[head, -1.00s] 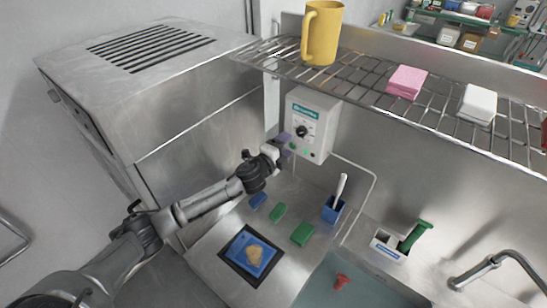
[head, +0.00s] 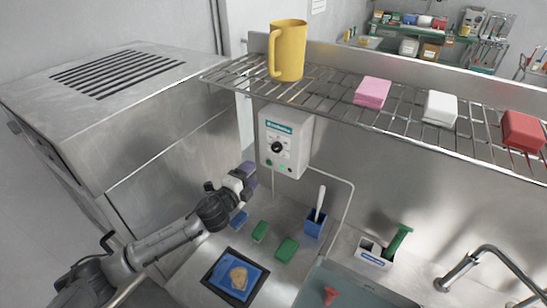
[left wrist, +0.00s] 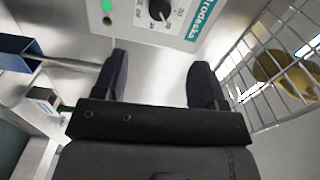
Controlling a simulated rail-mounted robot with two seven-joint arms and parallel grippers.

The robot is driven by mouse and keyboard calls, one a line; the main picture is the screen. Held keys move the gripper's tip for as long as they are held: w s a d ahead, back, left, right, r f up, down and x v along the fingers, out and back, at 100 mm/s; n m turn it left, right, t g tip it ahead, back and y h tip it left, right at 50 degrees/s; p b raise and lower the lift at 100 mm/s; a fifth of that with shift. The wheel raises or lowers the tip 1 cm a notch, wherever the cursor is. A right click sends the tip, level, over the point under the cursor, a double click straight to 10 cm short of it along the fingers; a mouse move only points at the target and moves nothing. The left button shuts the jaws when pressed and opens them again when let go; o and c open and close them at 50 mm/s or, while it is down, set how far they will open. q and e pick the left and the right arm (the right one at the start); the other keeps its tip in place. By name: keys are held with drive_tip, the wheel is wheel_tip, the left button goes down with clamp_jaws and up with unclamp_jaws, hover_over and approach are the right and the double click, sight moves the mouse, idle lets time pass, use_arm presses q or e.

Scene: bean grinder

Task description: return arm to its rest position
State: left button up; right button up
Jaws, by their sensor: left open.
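My left gripper (head: 248,174) is open and empty, at the lower left of the grey control box (head: 270,150) on the back wall, with a small gap between them in the head view. My left arm reaches in from the lower left. In the left wrist view, the two dark fingers (left wrist: 161,82) stand wide apart with bare metal between them. The control box (left wrist: 190,12), with its black knob and green button, lies just beyond the fingertips. My right gripper is not in view.
A wire shelf (head: 330,83) overhead holds a yellow jug (head: 288,50) and blocks. A large steel machine (head: 150,135) stands left of the arm.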

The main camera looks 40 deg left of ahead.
use_arm(q)
drive_tip(key=s+a+n+g+y, duration=0.3)
drive_tip(key=s+n+g+y, duration=0.15)
drive_tip(key=n, duration=0.35)
drive_tip(key=s+d+f+n+g+h, duration=0.25)
drive_tip(key=s+d+f, duration=0.35)
drive_tip(key=s+d, duration=0.3)
drive_tip(key=s+d+f+n+g+h, duration=0.15)
drive_tip(key=s+d+f+g, duration=0.25)
drive_tip(key=s+d+f, duration=0.5)
drive_tip(key=s+d+f+n+g+h, duration=0.2)
drive_tip(key=s+d+f+g+h, duration=0.3)
drive_tip(key=s, duration=0.8)
wheel_tip(320, 180, up, 16)
drive_tip(key=t+y+p, duration=0.1)
drive_tip(key=y+p, duration=0.1)
drive_tip(key=p, duration=1.3)
drive_tip(key=shift+s+d+t, duration=0.15)
drive_tip(key=shift+d+t, duration=0.25)
drive_tip(key=shift+d, duration=0.05)
